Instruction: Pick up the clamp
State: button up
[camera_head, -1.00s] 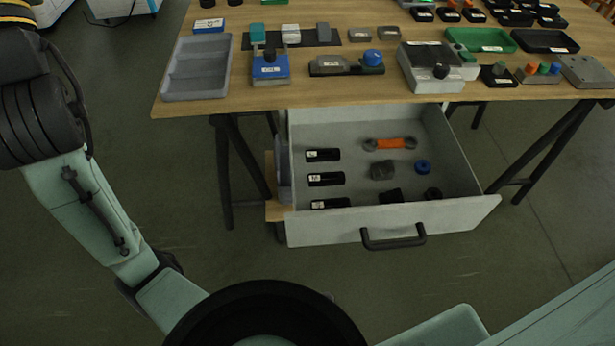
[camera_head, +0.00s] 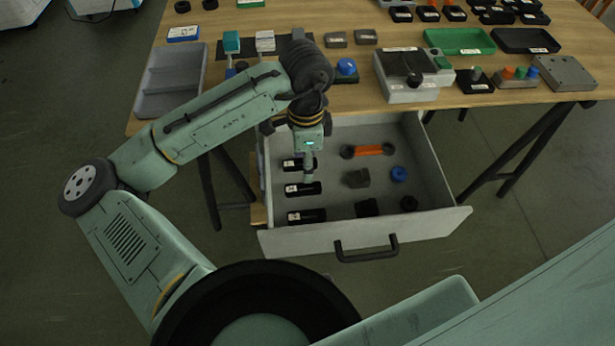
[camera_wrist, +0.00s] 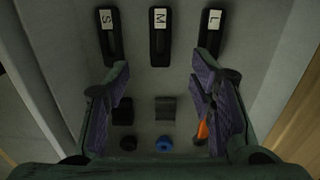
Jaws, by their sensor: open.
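Three black slotted bars that look like clamps lie side by side in the open drawer. In the wrist view they are the S bar (camera_wrist: 108,40), the M bar (camera_wrist: 160,45) and the L bar (camera_wrist: 211,35). They also show at the drawer's left in the head view, with the L bar (camera_head: 294,164) at the back, the M bar (camera_head: 308,189) in the middle and the S bar (camera_head: 312,216) in front. My gripper (camera_head: 308,179) is open and empty above the M bar, pointing down. In the wrist view its fingers (camera_wrist: 162,75) are spread either side of the M bar's line.
The grey drawer (camera_head: 440,224) also holds an orange-handled tool (camera_head: 368,151), a dark grey block (camera_head: 357,179), a blue ring (camera_head: 398,174), a black block (camera_head: 367,208) and a black ring (camera_head: 409,204). The drawer walls and the wooden table (camera_head: 350,100) edge are close to my arm.

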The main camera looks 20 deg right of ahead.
send_over(303, 184)
jog(key=s, duration=0.1)
notch_tip(303, 184, down, 4)
jog(key=shift+s+f, duration=0.1)
jog(key=shift+f, duration=0.1)
jog(key=shift+a+f+p, duration=0.2)
jog(key=shift+f+p, duration=0.35)
jog(key=shift+f, duration=2.1)
jog(key=shift+c, duration=0.5)
grip_shut()
